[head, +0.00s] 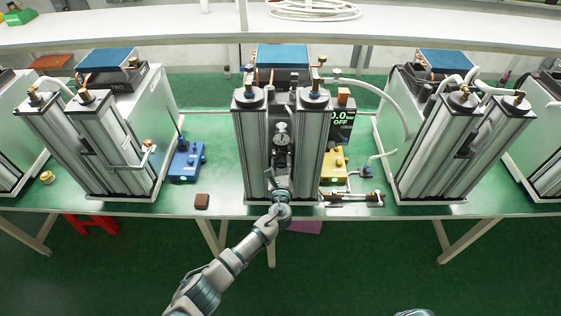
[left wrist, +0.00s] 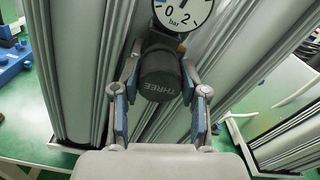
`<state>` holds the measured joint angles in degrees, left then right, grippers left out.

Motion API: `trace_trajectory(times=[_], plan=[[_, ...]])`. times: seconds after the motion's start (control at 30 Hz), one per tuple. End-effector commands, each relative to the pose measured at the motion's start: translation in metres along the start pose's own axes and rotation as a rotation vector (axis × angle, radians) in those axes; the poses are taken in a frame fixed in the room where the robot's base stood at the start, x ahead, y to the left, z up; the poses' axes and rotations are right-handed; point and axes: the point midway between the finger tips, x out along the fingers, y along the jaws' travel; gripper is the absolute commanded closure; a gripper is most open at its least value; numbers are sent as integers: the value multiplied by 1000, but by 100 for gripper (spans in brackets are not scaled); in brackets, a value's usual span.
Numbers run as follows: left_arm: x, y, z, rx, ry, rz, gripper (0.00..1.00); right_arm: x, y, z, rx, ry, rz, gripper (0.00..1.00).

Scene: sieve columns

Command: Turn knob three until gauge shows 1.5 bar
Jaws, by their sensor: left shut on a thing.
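The black knob marked THREE (left wrist: 162,86) sits below a round white gauge in the left wrist view. My left gripper (left wrist: 160,66) has its blue-padded fingers on both sides of the knob and is shut on it. The gauge (left wrist: 182,14) shows 0, 2 and bar; its top is cut off, so I cannot read the pressure. In the head view the gauge (head: 282,128) is small, between the two grey columns of the middle unit. My right gripper is not in view.
A display (head: 341,122) reading OFF stands right of the columns, above a yellow box (head: 333,167). Similar column units (head: 110,140) (head: 455,140) stand on both sides.

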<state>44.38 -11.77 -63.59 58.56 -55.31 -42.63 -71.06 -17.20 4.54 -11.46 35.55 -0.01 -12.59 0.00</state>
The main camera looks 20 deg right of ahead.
Motion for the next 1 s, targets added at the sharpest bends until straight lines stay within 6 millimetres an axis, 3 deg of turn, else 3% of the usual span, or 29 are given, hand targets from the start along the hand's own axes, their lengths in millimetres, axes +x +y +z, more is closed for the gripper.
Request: trace_trajectory(times=[0.03, 0.6, 1.0], plan=[[-2, 2, -8, 44, 14, 3, 91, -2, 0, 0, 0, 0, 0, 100], [-2, 3, -10, 576, 16, 1, 91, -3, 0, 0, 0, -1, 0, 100], [-2, 3, -10, 839, 16, 0, 91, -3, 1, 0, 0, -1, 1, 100]])
